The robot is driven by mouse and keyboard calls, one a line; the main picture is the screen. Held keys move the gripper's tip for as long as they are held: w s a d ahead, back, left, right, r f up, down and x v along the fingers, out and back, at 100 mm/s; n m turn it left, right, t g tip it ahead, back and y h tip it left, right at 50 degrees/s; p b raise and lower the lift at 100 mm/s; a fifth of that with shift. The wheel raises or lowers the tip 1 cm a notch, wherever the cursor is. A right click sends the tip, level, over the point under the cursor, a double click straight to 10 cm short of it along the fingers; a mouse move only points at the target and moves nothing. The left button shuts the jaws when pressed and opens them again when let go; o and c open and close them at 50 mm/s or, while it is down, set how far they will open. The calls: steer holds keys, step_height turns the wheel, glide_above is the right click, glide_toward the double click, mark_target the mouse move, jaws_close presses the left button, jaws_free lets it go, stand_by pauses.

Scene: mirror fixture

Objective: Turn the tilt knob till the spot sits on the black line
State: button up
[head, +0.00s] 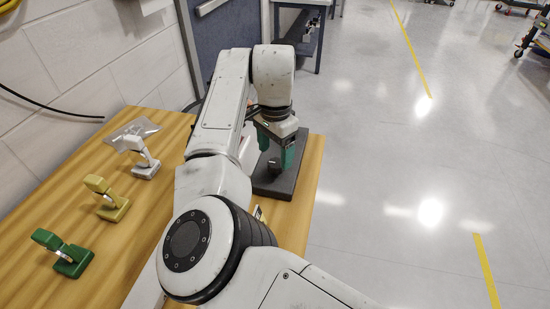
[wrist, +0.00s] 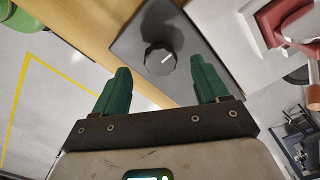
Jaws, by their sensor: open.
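A dark faceted knob (wrist: 160,60) with a white mark on top stands on a dark grey plate (wrist: 195,92) in the wrist view. In the head view the plate (head: 285,188) lies at the table's right edge, and the knob (head: 275,166) is partly visible near the fingers. My gripper (wrist: 160,65) has green fingers spread wide, one on either side of the knob in the picture, with gaps to it. The gripper (head: 281,158) points down over the plate in the head view. I cannot make out a light spot or a black line in either view.
Green (head: 64,254), yellow (head: 107,198) and white (head: 142,158) stands line the left of the wooden table (head: 115,255). A clear plastic bag (head: 132,132) lies behind them. My arm hides the table's middle. Open floor (head: 400,200) lies to the right.

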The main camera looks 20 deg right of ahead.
mark_target(275, 164)
steer(key=shift+f, duration=1.7)
steer(key=shift+c, duration=0.5)
steer(key=c, duration=1)
steer(key=shift+o, duration=0.2)
steer(key=shift+r+p, duration=0.1)
steer(key=shift+p, duration=0.35)
